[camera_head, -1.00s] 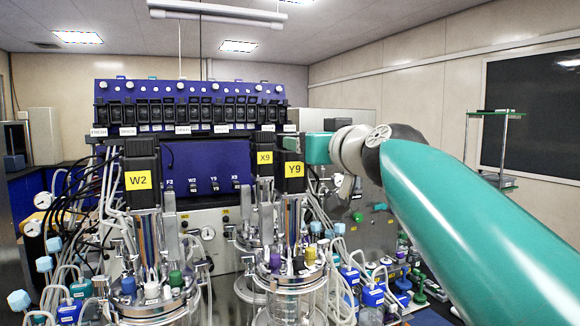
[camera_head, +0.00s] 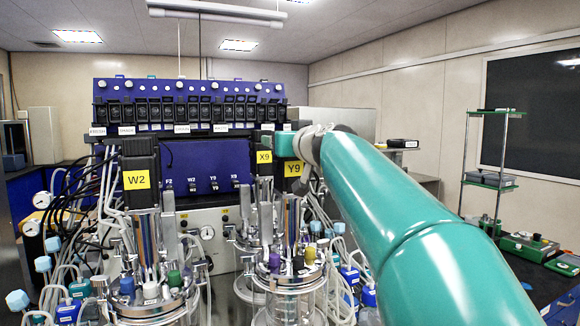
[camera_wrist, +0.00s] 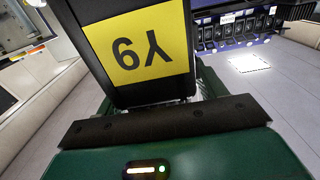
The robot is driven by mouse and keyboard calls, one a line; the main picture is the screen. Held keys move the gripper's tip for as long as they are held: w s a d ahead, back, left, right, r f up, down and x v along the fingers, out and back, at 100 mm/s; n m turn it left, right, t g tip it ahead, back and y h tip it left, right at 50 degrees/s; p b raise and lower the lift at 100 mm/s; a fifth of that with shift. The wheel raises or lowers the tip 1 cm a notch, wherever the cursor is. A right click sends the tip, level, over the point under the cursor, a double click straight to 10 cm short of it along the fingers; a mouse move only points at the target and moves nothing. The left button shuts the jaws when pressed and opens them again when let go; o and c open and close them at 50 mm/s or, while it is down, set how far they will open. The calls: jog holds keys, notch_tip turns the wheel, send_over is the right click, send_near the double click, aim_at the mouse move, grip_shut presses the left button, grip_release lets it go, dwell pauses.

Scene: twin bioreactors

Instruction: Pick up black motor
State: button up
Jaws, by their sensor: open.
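Black motors with yellow labels stand on the two glass vessels. The Y9 motor (camera_head: 293,170) is upright on the right vessel and fills the upper middle of the wrist view (camera_wrist: 130,48). The X9 motor (camera_head: 264,157) is just left of it. The W2 motor (camera_head: 137,180) stands on the left vessel. My teal gripper (camera_head: 286,144) is at the top of the Y9 motor and hides part of it. In the wrist view my gripper (camera_wrist: 160,104) is open, with green finger parts on both sides of the Y9 motor. I cannot tell whether they touch it.
The left vessel lid (camera_head: 150,298) and right vessel lid (camera_head: 287,274) carry tubes and coloured caps close below the motors. A blue control rack (camera_head: 205,160) stands right behind. A green shelf stand (camera_head: 490,180) is at the right. The space above the motors is fairly open.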

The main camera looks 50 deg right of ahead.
jog(key=shift+c, duration=0.4)
grip_shut()
jog(key=shift+r, duration=0.1)
